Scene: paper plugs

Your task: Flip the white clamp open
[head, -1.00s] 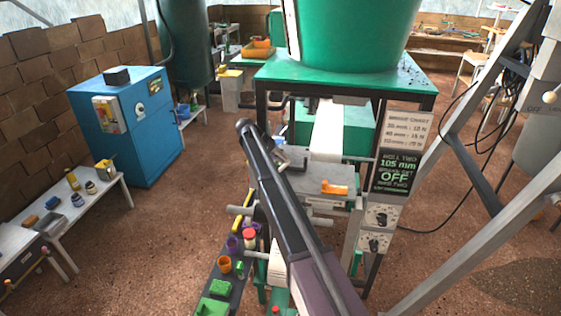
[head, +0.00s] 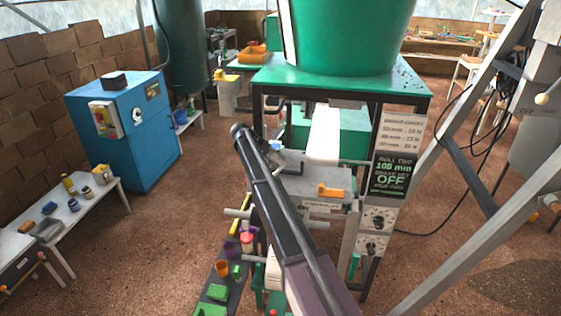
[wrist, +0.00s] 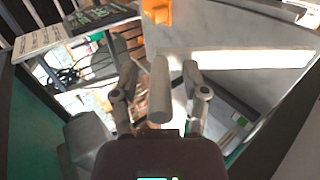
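My gripper (wrist: 159,78) is open in the wrist view, with its two grey fingers apart. A pale grey round bar (wrist: 158,92) stands between them, with gaps at both sides. I cannot tell whether this bar is part of the white clamp. No part is clearly recognisable as the clamp in either view. The grey machine (head: 310,183) stands under the green-topped stand in the head view, with an orange lever (head: 332,191) on it. The orange part also shows at the top of the wrist view (wrist: 157,11). In the head view my arm hides the machine's left part.
A white paper strip (head: 323,133) runs down to the machine. A sign panel (head: 391,172) and stand leg are close on the right. Grey pegs (head: 238,212) stick out on the left, above a narrow shelf of small coloured pots (head: 222,267). Open floor lies left of it.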

